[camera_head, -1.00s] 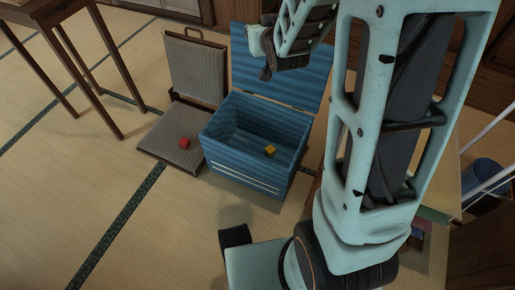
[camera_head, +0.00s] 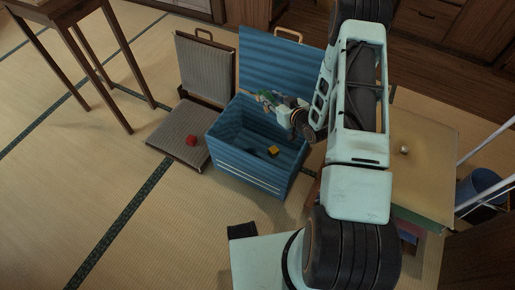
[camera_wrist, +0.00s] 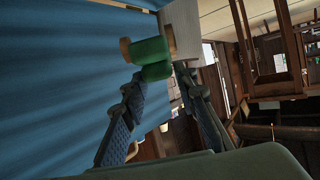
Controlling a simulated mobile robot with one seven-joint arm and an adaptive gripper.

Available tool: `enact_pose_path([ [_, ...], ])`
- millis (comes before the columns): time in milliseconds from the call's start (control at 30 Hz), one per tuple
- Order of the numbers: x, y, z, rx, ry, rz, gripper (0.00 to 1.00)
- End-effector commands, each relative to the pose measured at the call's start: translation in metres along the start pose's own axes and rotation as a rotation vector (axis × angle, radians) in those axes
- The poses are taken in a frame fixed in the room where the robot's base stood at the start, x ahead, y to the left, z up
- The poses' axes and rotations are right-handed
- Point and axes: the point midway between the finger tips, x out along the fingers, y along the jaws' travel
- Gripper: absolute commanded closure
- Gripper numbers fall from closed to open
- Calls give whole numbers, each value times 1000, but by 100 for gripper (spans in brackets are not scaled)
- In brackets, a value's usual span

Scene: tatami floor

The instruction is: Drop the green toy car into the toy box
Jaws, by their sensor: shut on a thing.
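The green toy car (camera_wrist: 152,52) is between the fingertips of my gripper (camera_wrist: 160,75) in the wrist view, with pale wooden wheels showing. In the head view the small green car (camera_head: 266,95) is at the tip of my gripper (camera_head: 275,101), which is shut on it. The gripper holds it above the back part of the open blue toy box (camera_head: 213,146), in front of the raised lid (camera_head: 262,62). A yellow block (camera_head: 273,151) lies inside the box.
A red block (camera_head: 191,140) sits on the seat of a low folding chair (camera_head: 168,137) left of the box. A wooden table (camera_head: 88,50) stands at the far left. A low table (camera_head: 425,160) is at the right. Tatami in front is clear.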

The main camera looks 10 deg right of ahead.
Motion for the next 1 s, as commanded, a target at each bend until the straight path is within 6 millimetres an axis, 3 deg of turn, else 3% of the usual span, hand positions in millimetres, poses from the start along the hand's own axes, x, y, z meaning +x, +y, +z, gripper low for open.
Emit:
enact_pose_path([
  [133,-4,-10,25,-8,0,-24,98],
  [1000,18,-15,92,-16,1,-34,98],
])
